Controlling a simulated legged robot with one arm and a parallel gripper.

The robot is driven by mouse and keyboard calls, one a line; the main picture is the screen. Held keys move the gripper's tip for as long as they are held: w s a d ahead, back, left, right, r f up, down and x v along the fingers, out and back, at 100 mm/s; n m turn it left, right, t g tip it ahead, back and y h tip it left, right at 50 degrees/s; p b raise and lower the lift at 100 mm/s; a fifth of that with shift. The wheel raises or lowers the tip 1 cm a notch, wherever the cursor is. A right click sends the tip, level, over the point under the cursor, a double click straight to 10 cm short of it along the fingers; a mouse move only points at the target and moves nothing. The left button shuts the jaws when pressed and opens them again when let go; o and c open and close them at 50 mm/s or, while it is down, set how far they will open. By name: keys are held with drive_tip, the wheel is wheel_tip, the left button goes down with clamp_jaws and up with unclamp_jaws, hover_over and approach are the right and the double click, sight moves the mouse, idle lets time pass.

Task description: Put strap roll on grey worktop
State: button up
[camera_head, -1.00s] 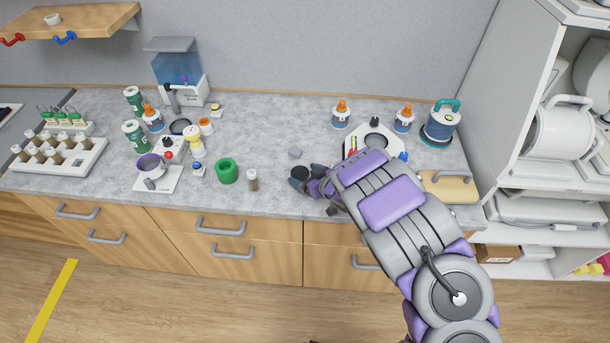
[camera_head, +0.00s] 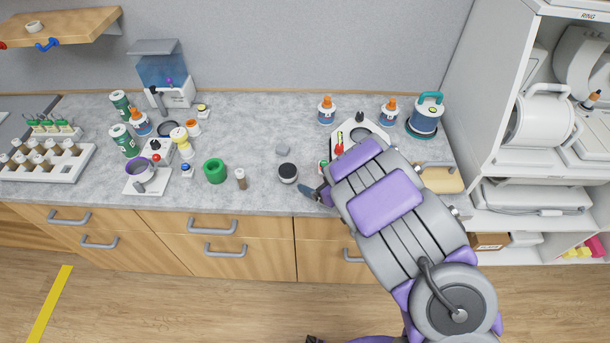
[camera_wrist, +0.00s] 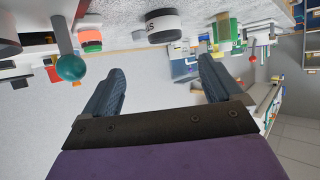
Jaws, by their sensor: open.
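A short black roll with a white lettered band (camera_head: 287,173), which looks like the strap roll, stands on the grey worktop (camera_head: 262,195) near its front edge. In the wrist view the roll (camera_wrist: 162,26) shows at the top, beyond the fingertips, with the worktop appearing inverted. My gripper (camera_head: 311,192) is just right of the roll in the head view, mostly hidden by my arm. In the wrist view my gripper (camera_wrist: 161,72) has its two fingers wide apart with nothing between them, and a gap separates them from the roll.
A green ring (camera_head: 215,171) and a small brown-capped vial (camera_head: 241,178) stand left of the roll. A small grey block (camera_head: 282,150) lies behind it. A white station (camera_head: 362,131) and orange-topped bottles (camera_head: 327,111) are to the right and back. The worktop's back middle is clear.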

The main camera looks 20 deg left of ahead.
drive_tip(key=w+d+r+m+t+h, duration=0.1)
drive_tip(key=w+d+r+h, duration=0.1)
drive_tip(key=d+r+h, duration=0.3)
drive_tip(key=w+d+r+m+t, duration=0.1)
drive_tip(key=w+d+r+m, duration=0.1)
drive_tip(key=d, duration=0.6)
drive_tip(key=w+d+r+m+t+h, duration=0.1)
drive_tip(key=w+d+r+t+h, duration=0.1)
drive_tip(key=d+r+h, duration=0.3)
drive_tip(key=s+d+r+m+g+h, duration=0.1)
drive_tip(key=s+d+r+m+h, duration=0.15)
drive_tip(key=d, duration=0.35)
drive_tip(key=s+d+r+m+g+h, duration=0.1)
drive_tip(key=s+d+r+m, duration=0.1)
drive_tip(key=s+d, duration=0.3)
drive_tip(key=s+d+r+m+g, duration=0.3)
drive_tip(key=s+d+g, duration=0.1)
drive_tip(key=s, duration=0.7)
drive_tip(key=s+a+r+g+y, duration=0.1)
drive_tip(key=s+a+g, duration=0.2)
drive_tip(key=s, duration=0.9)
drive_tip(key=s+a+r+g+y, duration=0.1)
drive_tip(key=s+a+r+g, duration=0.1)
drive_tip(key=s, duration=1.1)
drive_tip(key=shift+s+a+g+y, duration=0.2)
drive_tip(key=shift+a+g+y, duration=0.15)
drive_tip(key=shift+a+g, duration=0.5)
